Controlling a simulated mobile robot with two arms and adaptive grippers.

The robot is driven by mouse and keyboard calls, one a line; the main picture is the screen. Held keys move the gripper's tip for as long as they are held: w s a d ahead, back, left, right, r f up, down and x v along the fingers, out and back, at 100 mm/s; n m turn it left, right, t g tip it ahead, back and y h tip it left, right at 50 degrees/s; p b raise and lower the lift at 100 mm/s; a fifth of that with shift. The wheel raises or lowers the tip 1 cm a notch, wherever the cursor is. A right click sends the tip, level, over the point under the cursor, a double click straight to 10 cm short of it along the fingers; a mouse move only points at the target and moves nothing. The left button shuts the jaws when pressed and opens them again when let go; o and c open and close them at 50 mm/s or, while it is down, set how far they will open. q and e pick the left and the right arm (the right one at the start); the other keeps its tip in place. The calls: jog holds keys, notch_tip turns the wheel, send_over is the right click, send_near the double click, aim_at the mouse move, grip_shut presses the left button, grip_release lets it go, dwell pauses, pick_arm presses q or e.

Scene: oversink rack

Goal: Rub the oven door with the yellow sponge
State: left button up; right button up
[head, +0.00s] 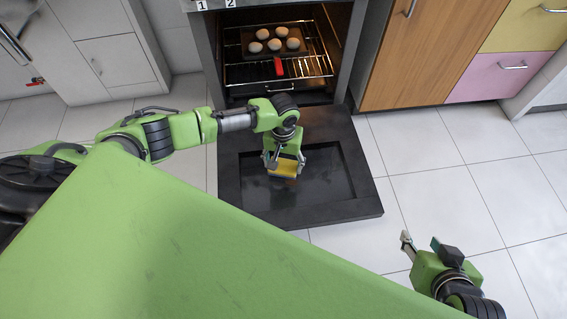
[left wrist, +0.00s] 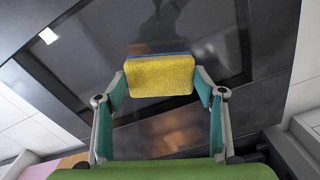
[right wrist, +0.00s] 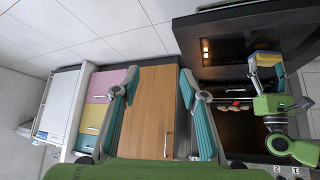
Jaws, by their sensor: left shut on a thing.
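The oven door (head: 232,200) is folded down flat in front of the oven, with a dark glass panel in its middle. My left gripper (head: 284,163) is over this panel and shut on the yellow sponge (head: 283,169). In the left wrist view the sponge (left wrist: 160,76) sits between the two fingertips, yellow face toward the camera, with a blue edge behind it. I cannot tell whether the sponge touches the glass. My right gripper (head: 420,244) is open and empty, off to the right above the floor.
Inside the oven, a tray with several egg-like white things (head: 278,40) and a red item (head: 278,67) rest on a wire rack (head: 315,65). A wooden cabinet (head: 415,55) and a pink drawer (head: 495,80) stand to the right. The tiled floor (head: 440,190) is clear.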

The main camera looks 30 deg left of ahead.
aim_at(283, 165)
pick_arm(q)
jog(key=shift+r+p, duration=0.5)
jog(key=shift+p, duration=0.05)
jog(key=shift+r, duration=0.2)
jog(key=shift+r+p, duration=0.25)
jog(key=shift+p, duration=0.3)
pick_arm(e)
jog(key=s+d+f+g+h, duration=0.1)
jog(key=s+d+g, duration=0.1)
jog(key=s, duration=0.3)
jog(key=s+d+f+g, duration=0.1)
jog(key=s+f+g, duration=0.1)
jog(key=s+g, duration=0.15)
pick_arm(q)
jog(key=shift+a+r+p, duration=0.1)
jog(key=shift+r+p, duration=0.85)
jog(key=shift+p, duration=0.2)
jog(key=shift+r+p, duration=0.35)
jog(key=shift+p, duration=0.05)
jog(key=shift+r, duration=0.1)
jog(key=shift+r+p, duration=0.55)
jog(key=shift+p, duration=0.25)
jog(key=shift+r+p, duration=0.25)
jog(key=shift+p, duration=0.1)
pick_arm(e)
notch_tip(283, 165, down, 13)
jog(key=d, duration=0.1)
jog(key=shift+w+d+r, duration=0.15)
